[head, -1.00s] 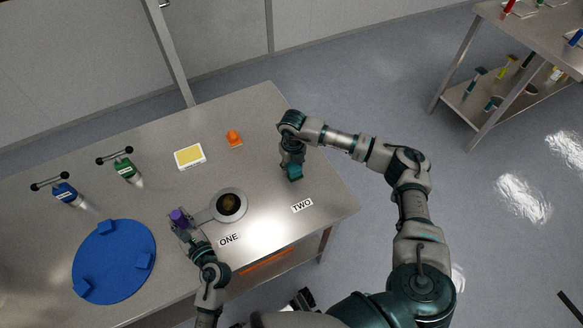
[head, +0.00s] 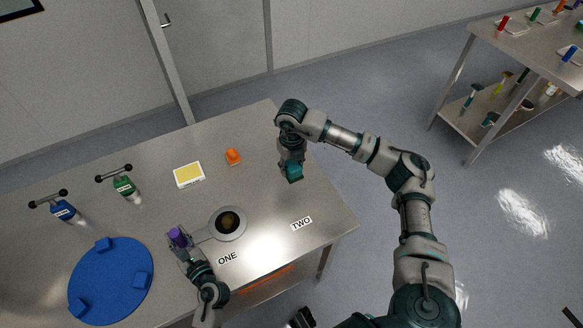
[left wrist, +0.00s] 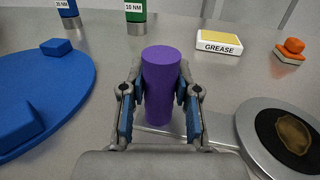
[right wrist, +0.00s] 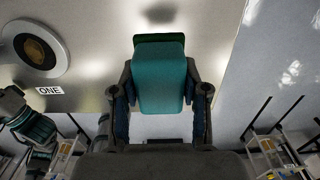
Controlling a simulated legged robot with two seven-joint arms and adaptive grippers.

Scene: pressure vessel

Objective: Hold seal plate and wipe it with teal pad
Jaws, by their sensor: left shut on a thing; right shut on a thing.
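The seal plate is a grey disc (head: 228,223) with a dark centre bearing a brown patch, and a flat arm leading to an upright purple handle (head: 178,235). It lies on the table near the ONE label. My left gripper (left wrist: 163,100) is shut on the purple handle (left wrist: 165,85), fingers on either side. The disc (left wrist: 285,135) shows at the right of the left wrist view. The teal pad (head: 294,173) is in my right gripper (right wrist: 160,90), shut on its teal block (right wrist: 160,75) with a dark green face at the far end. It is apart from the plate, above the table's right part.
A yellow-topped GREASE box (head: 188,174) and an orange-knobbed block (head: 233,156) stand behind the plate. Green (head: 125,187) and blue (head: 65,210) torque tools and a blue round fixture (head: 112,280) are at left. The table around the TWO label (head: 301,223) is clear.

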